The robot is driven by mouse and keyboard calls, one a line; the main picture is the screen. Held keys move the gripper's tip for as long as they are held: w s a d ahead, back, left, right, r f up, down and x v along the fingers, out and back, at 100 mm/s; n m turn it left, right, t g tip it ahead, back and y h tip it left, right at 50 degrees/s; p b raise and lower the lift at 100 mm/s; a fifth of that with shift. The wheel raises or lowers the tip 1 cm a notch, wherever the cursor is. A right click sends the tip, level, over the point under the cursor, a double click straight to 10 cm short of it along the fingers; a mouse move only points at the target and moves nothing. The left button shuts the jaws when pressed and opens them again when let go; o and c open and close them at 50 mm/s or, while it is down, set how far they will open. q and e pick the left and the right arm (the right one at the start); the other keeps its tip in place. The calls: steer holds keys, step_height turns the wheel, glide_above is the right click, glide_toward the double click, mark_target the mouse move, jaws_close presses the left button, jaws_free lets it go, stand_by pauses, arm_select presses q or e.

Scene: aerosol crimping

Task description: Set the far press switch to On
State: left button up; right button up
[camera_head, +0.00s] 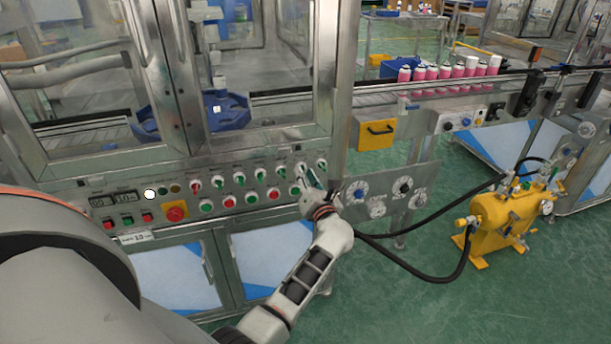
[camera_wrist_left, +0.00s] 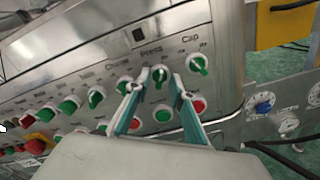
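The switch labelled Press (camera_wrist_left: 160,77) is a green-handled knob on a white collar in the upper row of the steel control panel. In the left wrist view its handle points nearly upright. My left gripper (camera_wrist_left: 160,79) has its two teal-edged fingers on either side of this knob, with small gaps visible; contact is unclear. In the head view the left gripper (camera_head: 307,178) is at the panel's right end and partly covers the knobs there. The Cap knob (camera_wrist_left: 197,64) sits just right of the fingers, its handle tilted. My right gripper is not in view.
Green and red buttons (camera_head: 251,197) run below the knobs. A red emergency stop on a yellow plate (camera_head: 175,211) is at left. A yellow pump unit (camera_head: 502,225) stands at right with black hoses. Pink cans (camera_head: 445,73) line the conveyor.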

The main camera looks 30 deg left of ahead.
arm_select(q)
steer(key=v, duration=0.7)
steer(key=shift+d, duration=0.2)
steer(key=shift+s, duration=0.15)
steer(key=s+d+f+m+t+h, duration=0.35)
steer(key=s+d+m+h, duration=0.3)
steer(key=m, duration=0.85)
steer(key=s+d+f+m+t+h, duration=0.3)
steer(key=s+d+f+m+h, duration=0.35)
steer(key=m, duration=0.85)
steer(key=s+d+f+m+g+h, duration=0.3)
steer(key=s+f+m+g, duration=0.4)
steer(key=s+f+m, duration=0.6)
steer(key=s+m, duration=0.1)
steer(key=s, duration=0.2)
steer(key=shift+s+d+f, duration=0.2)
steer(key=shift+f, duration=0.05)
